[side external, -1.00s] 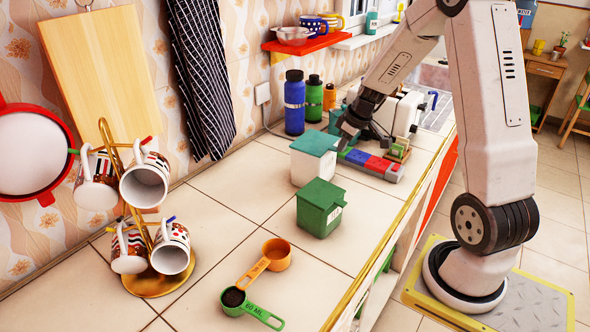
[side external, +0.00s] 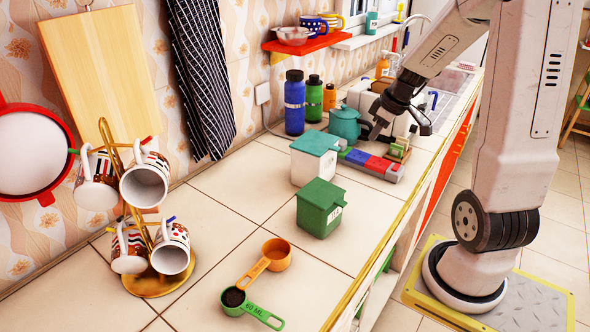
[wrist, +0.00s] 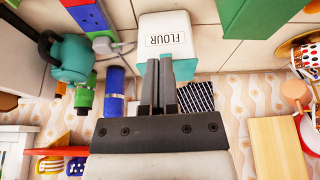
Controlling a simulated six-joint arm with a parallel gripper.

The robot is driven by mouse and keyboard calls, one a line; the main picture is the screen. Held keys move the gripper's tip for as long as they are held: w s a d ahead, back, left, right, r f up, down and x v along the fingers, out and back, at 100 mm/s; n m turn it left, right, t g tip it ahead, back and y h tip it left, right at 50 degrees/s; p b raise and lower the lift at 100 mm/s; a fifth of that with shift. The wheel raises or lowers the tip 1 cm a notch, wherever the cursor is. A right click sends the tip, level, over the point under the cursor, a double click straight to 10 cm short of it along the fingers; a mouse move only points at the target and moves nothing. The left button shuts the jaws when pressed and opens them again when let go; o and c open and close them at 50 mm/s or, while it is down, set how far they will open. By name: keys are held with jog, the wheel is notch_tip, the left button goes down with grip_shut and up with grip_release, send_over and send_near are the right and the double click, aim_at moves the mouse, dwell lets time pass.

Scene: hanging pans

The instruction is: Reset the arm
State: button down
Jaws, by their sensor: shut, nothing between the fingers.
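My gripper (side external: 376,130) hangs over the far part of the counter, in front of the white appliance. In the wrist view my gripper's two fingers (wrist: 166,88) lie side by side, shut and empty. A white canister with a teal lid (side external: 314,158) stands on the counter nearer the camera; it shows with the word FLOUR in the wrist view (wrist: 166,38), beyond the fingertips. A teal kettle (side external: 345,122) stands to the left of my gripper in the side view.
A green box (side external: 320,208) and two measuring scoops (side external: 250,308) lie on the near counter. A mug rack (side external: 150,284) stands left. Bottles (side external: 295,102) stand by the wall. Bare tiles (side external: 225,215) are free.

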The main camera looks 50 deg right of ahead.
jog(key=shift+s+r, duration=0.15)
jog(key=shift+s, duration=0.55)
jog(key=shift+g, duration=0.6)
jog(key=w+a+f, duration=0.1)
jog(key=a, duration=0.3)
jog(key=w+a+f, duration=0.1)
jog(key=a, duration=0.3)
jog(key=w+a+f, duration=0.1)
jog(key=a, duration=0.3)
jog(key=s+a+f, duration=0.2)
jog(key=a, duration=1.1)
jog(key=shift+s+a+f+m, duration=0.15)
jog(key=shift+a+f+m, duration=0.25)
